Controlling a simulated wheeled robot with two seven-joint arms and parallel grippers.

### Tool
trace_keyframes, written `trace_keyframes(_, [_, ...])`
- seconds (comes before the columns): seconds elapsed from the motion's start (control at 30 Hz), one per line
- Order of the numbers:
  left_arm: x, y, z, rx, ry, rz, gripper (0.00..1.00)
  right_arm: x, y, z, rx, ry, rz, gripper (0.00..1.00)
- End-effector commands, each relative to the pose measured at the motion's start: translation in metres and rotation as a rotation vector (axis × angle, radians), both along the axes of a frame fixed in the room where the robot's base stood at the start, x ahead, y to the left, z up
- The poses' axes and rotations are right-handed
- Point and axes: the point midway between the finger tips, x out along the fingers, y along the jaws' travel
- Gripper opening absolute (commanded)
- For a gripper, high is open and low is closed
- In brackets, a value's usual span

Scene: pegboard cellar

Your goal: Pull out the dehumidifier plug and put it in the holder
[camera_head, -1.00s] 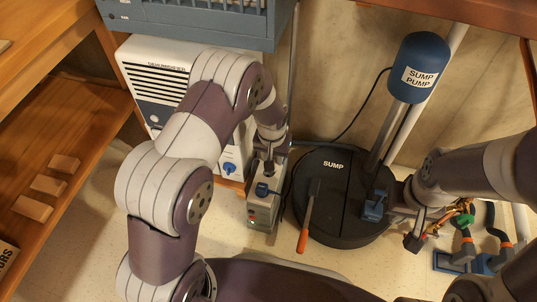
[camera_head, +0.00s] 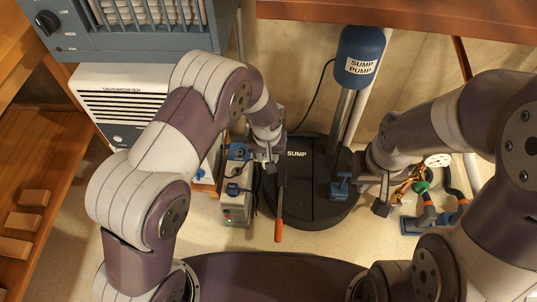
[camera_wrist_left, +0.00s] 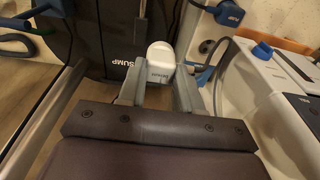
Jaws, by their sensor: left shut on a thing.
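My left gripper (camera_head: 268,155) is above the left side of the black sump lid (camera_head: 305,205), right of the grey socket box (camera_head: 237,207). In the left wrist view its fingers (camera_wrist_left: 160,88) are shut on a white plug (camera_wrist_left: 160,55) with small lettering. The plug is clear of the box, with the lid behind it. A blue plug (camera_head: 234,189) sits on the box; a blue piece marked PUMP (camera_wrist_left: 230,14) shows in the wrist view. I cannot tell which piece is the holder. My right gripper (camera_head: 376,191) looks open, beside a blue block (camera_head: 340,188) on the lid.
The white dehumidifier (camera_head: 125,100) stands behind my left arm. The blue sump pump (camera_head: 360,55) rises behind the lid, and an orange-handled tool (camera_head: 279,225) lies at its front. Pipes and a valve (camera_head: 425,195) are at the right, wooden shelving (camera_head: 60,160) at the left.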

Motion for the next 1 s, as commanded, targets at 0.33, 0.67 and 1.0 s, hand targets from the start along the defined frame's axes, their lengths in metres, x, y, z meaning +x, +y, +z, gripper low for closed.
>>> trace_keyframes(0.33, [0.024,0.024,-0.007,0.0,-0.001,0.002,0.0,0.0,0.0,0.001,0.0,0.0,0.0,0.0])
trace_keyframes(0.67, [0.046,0.045,-0.015,0.0,-0.001,0.002,0.0,0.0,0.0,-0.001,0.0,0.0,0.0,0.0])
trace_keyframes(1.0, [0.069,0.068,-0.022,0.0,-0.001,0.001,0.0,0.0,0.0,-0.006,0.0,0.0,0.0,0.0])
